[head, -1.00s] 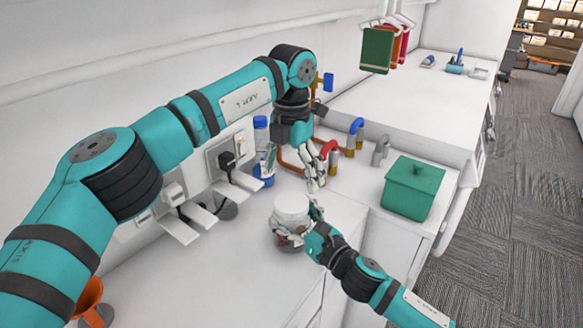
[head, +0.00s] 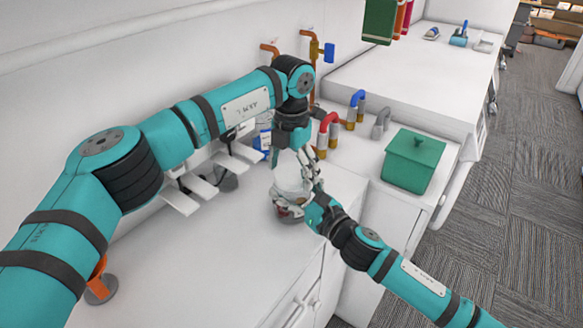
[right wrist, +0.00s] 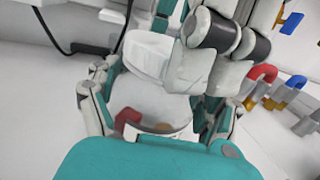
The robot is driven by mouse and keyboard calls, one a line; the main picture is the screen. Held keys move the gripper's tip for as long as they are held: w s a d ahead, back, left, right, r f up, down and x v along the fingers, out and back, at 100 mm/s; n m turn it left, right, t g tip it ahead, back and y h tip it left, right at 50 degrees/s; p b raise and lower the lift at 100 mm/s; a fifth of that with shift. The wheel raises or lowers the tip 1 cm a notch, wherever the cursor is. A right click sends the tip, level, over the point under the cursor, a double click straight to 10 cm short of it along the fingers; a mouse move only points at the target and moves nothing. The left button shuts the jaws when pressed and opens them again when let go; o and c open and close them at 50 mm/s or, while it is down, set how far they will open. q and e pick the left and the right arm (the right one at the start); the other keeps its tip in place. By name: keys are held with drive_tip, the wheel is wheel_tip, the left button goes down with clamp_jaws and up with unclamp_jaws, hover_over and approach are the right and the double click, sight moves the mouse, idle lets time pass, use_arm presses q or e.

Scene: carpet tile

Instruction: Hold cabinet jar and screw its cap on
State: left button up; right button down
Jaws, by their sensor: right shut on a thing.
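The cabinet jar (head: 289,212) stands on the white counter, clear with reddish contents. Its white cap (head: 286,176) is at the top of the jar; the threads are hidden. My right gripper (head: 296,200) is shut on the jar from the right. In the right wrist view its fingers lie on both sides of the clear jar (right wrist: 150,101), below the white cap (right wrist: 150,54). My left gripper (head: 293,165) points down from above, its fingers apart at the cap. In the right wrist view a left finger (right wrist: 192,70) overlaps the cap's right side; I cannot tell whether it touches.
A green lidded box (head: 411,163) stands on the counter to the right. Red and blue bent pipes (head: 328,128) stand behind the jar. A blue-and-white bottle (head: 263,139) is partly hidden behind my left arm.

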use_arm(q)
drive_tip(key=c, duration=1)
drive_tip(key=o, duration=1.4)
drive_tip(key=shift+r, duration=0.1)
wheel_tip(320, 180, up, 12)
use_arm(e)
unclamp_jaws()
